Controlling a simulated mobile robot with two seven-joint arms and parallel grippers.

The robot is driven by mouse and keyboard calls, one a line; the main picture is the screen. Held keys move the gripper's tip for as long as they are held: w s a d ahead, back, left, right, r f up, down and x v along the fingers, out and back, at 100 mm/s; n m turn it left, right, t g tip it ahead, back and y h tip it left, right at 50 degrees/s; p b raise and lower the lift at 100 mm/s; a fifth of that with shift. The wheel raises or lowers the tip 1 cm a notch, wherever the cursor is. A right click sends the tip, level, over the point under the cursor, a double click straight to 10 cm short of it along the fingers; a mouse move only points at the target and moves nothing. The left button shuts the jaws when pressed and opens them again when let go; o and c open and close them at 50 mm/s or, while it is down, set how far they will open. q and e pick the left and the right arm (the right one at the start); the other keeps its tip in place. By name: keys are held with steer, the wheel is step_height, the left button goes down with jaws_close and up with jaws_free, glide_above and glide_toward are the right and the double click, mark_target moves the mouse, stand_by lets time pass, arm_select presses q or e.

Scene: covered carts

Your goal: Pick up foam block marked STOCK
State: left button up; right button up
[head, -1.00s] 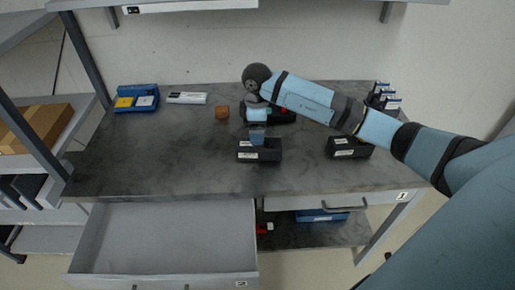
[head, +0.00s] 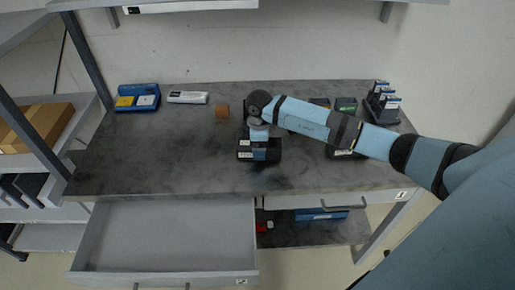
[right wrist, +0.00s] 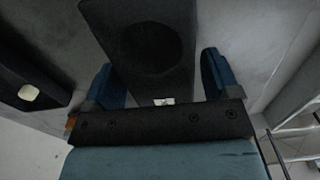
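A black block (head: 273,150) with white labels lies near the front middle of the worktop. I cannot read its labels, so I cannot tell whether it is marked STOCK. My right gripper (head: 260,153) is down at this block. In the right wrist view my right gripper (right wrist: 163,75) is open, its two blue fingers apart on either side of the dark block (right wrist: 150,45), which shows a round dark patch. Finger contact cannot be made out. Another black block (head: 345,154) lies to the right, partly hidden by my right arm. My left gripper is not in view.
An orange-brown cube (head: 222,111), a white-labelled item (head: 188,97) and a blue tray (head: 137,97) lie at the back left. A black rack (head: 383,108) stands back right, near a green-topped dark item (head: 346,104). A grey drawer (head: 165,235) stands open below the front edge.

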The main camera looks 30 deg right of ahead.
steer(key=c, duration=0.7)
steer(key=shift+r, duration=0.1)
